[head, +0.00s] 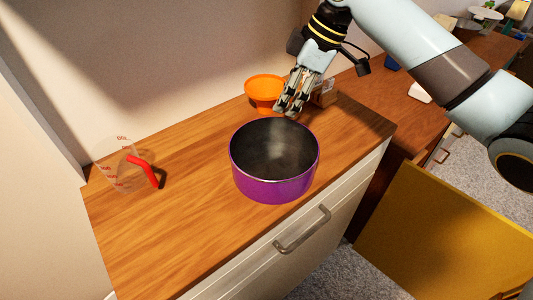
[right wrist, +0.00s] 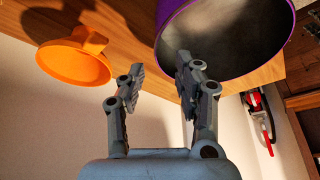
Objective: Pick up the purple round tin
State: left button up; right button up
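The purple round tin (head: 272,186) is open-topped with a dark inside. It stands upright on the wooden counter near its front edge. In the right wrist view the tin (right wrist: 182,14) is at the top right, partly behind one finger. My right gripper (head: 288,110) points down just behind the tin's far rim. In the right wrist view its fingers (right wrist: 158,80) are apart with nothing between them. I cannot tell whether a finger touches the rim. My left gripper is not in view.
An orange bowl (head: 264,90) stands behind the tin, close to my right gripper, with a small brown box (head: 325,94) beside it. A clear measuring cup (head: 119,170) with a red handle is at the left. The wooden counter (head: 185,215) is clear between cup and tin.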

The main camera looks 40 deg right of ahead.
aim_at(274, 158)
jog(key=x, duration=0.3)
jog(key=shift+s+a+f, duration=0.1)
jog(key=shift+a+f, duration=0.05)
jog(key=shift+f, duration=0.4)
jog(key=x, duration=0.5)
jog(key=shift+d+f+p, duration=0.1)
jog(key=shift+d+p, duration=0.25)
jog(key=shift+p, duration=0.05)
jog(key=shift+s, duration=0.1)
jog(key=shift+c, duration=0.9)
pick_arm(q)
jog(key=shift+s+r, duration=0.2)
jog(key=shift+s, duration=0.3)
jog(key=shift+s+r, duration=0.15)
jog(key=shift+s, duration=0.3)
pick_arm(e)
grip_shut()
